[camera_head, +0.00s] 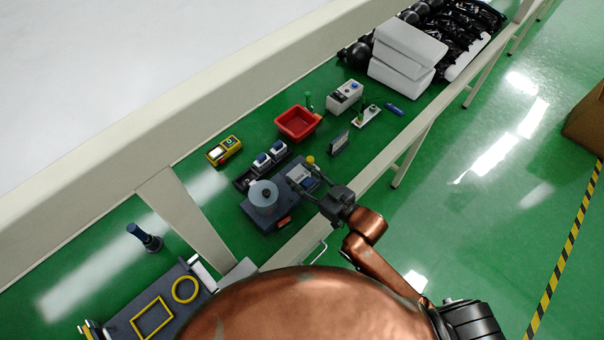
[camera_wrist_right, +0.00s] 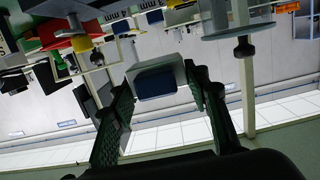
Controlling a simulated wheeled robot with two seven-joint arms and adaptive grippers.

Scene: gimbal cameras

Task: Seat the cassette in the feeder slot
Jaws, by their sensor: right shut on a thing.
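My right gripper (camera_head: 304,182) reaches in over the green bench at the right end of the feeder (camera_head: 267,214), a dark grey-blue unit with a pale round reel. In the right wrist view the right gripper (camera_wrist_right: 161,82) is shut on a cassette (camera_wrist_right: 155,84), a pale grey block with a dark blue face, held between its two fingers. In the head view the fingers partly cover the cassette and the slot area, so I cannot tell whether they touch. Two white cassettes with blue tops (camera_head: 262,161) stand in a dark tray behind the feeder. My left gripper is not in view.
A red bin (camera_head: 297,123), a yellow device (camera_head: 224,150), a white box with knobs (camera_head: 345,96) and a small dark stand (camera_head: 339,143) are on the bench nearby. White blocks (camera_head: 408,52) and black parts lie at the far end. The bench's pale rail (camera_head: 372,160) runs along its near side.

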